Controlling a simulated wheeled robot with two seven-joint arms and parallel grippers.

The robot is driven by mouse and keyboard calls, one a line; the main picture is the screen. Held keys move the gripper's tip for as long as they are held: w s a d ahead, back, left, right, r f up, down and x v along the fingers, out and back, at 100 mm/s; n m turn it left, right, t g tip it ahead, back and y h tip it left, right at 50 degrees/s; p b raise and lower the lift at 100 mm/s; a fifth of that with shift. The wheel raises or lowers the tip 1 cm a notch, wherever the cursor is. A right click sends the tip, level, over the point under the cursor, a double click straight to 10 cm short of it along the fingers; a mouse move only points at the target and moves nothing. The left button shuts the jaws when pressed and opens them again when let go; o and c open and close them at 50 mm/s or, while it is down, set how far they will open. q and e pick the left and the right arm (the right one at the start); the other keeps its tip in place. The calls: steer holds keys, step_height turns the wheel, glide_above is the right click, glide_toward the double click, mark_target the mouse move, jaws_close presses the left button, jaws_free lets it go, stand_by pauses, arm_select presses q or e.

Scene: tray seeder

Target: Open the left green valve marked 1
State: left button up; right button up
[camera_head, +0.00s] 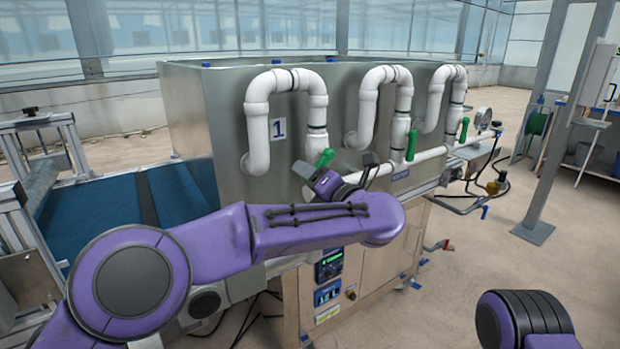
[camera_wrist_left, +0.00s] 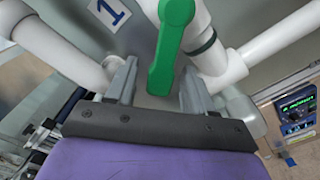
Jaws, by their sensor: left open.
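The green valve handle beside the mark 1 (camera_head: 324,158) is on the white pipe at the front of the metal tank. In the left wrist view the green handle (camera_wrist_left: 171,48) hangs between the two fingers, its lower end toward the gripper's palm. My left gripper (camera_head: 338,170) is at this handle, with fingers apart on either side of it. The wrist view shows the open left gripper (camera_wrist_left: 157,85) with a gap between each finger and the handle. The label 1 (camera_head: 278,128) is on the tank wall left of the handle. My right gripper is out of view; only part of my right arm shows.
Two more green handles, the middle one (camera_head: 411,145) and the right one (camera_head: 464,129), sit on the pipes to the right. White pipes (camera_head: 257,130) stand out from the tank. A control panel (camera_head: 329,266) is below. Open floor lies to the right.

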arm_select(q)
steer(key=b+v, duration=0.1)
steer(key=v, duration=0.9)
steer(key=shift+s+d, duration=0.15)
